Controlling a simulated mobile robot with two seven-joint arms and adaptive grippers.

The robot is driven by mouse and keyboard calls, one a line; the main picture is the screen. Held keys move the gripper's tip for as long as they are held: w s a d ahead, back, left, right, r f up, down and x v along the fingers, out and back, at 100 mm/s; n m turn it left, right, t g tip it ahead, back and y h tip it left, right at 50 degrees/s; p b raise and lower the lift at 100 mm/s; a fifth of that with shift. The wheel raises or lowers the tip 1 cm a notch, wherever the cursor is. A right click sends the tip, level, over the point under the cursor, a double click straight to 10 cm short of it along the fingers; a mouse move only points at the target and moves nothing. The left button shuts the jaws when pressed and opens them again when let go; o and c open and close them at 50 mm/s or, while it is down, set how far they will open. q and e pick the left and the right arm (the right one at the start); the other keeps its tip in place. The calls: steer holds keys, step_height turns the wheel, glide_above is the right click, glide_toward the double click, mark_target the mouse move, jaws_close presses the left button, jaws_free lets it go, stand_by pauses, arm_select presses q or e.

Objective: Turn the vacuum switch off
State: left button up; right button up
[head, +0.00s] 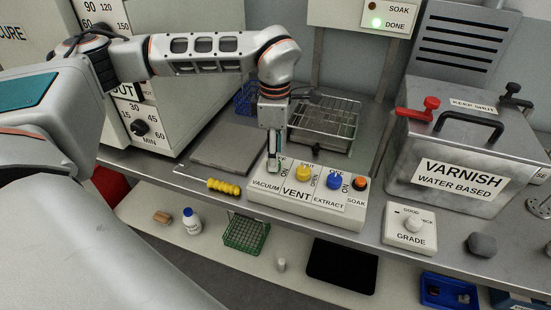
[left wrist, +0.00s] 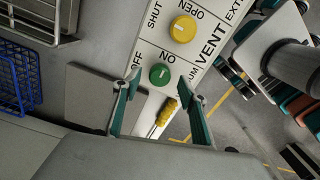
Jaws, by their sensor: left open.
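A white control panel (head: 335,215) on the bench carries the vacuum switch, a green round knob (left wrist: 159,75) between OFF and ON labels in the left wrist view. Its pale mark seems to lean toward ON, but it is small. My left gripper (head: 274,160) is above the panel's left end, pointing down. In the left wrist view its open fingers (left wrist: 159,86) are on either side of the green knob, with nothing held; whether they touch it I cannot tell. In the head view the gripper mostly hides the knob. My right gripper is not in view.
The yellow VENT knob (head: 303,173) is close beside, then the blue EXTRACT knob (head: 334,181) and an orange SOAK button (head: 360,183). A yellow-handled tool (head: 224,187) lies left of the panel. A wire rack (head: 325,120) stands behind. A varnish tank (head: 460,160) is at right.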

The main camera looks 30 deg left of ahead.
arm_select(q)
steer(key=shift+f, duration=1.1)
steer(key=c, duration=1.1)
